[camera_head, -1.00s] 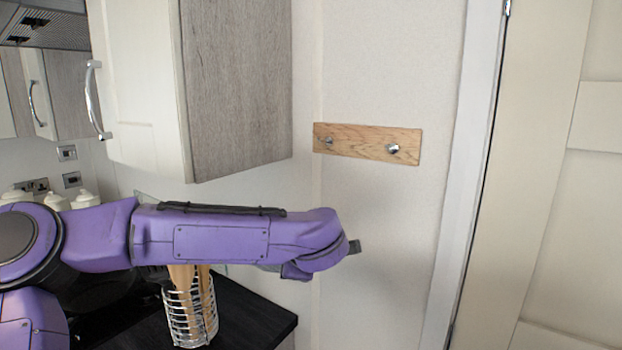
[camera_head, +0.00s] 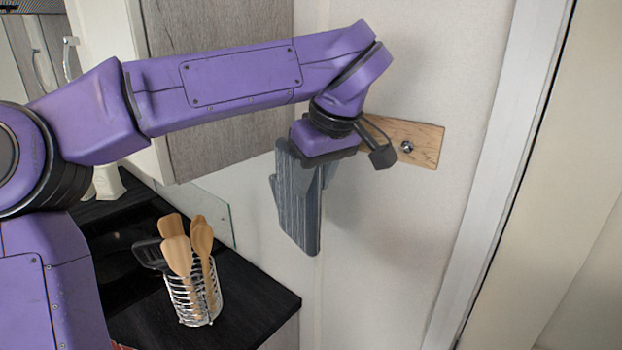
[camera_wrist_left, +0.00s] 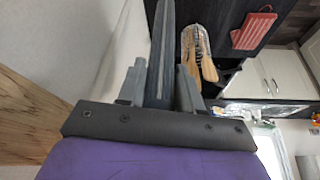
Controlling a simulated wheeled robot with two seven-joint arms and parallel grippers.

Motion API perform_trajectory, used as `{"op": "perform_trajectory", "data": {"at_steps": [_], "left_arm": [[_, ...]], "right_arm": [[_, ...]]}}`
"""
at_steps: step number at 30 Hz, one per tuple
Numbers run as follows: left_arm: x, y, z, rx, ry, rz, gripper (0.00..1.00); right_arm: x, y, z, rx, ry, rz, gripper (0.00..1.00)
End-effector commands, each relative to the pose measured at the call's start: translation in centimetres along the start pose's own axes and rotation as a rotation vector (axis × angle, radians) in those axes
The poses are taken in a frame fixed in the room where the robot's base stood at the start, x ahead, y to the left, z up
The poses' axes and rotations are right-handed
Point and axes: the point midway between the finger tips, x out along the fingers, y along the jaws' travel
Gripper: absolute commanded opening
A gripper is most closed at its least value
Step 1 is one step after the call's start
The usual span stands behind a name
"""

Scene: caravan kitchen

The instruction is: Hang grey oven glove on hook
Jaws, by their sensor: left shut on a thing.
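My left gripper (camera_head: 312,168) is raised in front of the wall, just left of the wooden hook board (camera_head: 425,142). It is shut on the grey striped oven glove (camera_head: 299,222), which hangs down from the fingers. The left wrist view shows the glove (camera_wrist_left: 163,45) edge-on between the two fingers. A silver hook (camera_head: 407,146) shows on the right of the board. The board's left part, with its other hook, is hidden behind my wrist. The board's wood also shows at the left of the wrist view (camera_wrist_left: 28,115). My right gripper is not in view.
A wire holder (camera_head: 193,299) with wooden utensils stands on the black worktop (camera_head: 262,290) below. A wall cupboard (camera_head: 215,140) is behind my forearm. A white door frame (camera_head: 500,170) stands right of the board. A red ribbed item (camera_wrist_left: 254,30) lies on the dark surface.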

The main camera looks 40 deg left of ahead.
Motion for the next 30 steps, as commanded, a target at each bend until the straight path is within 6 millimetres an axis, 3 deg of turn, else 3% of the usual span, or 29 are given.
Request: {"op": "perform_trajectory", "data": {"at_steps": [30], "left_arm": [[1.9, 6.9, -1.0, 0.005, 0.0, -0.001, 0.02]], "right_arm": [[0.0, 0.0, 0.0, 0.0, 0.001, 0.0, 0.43]]}}
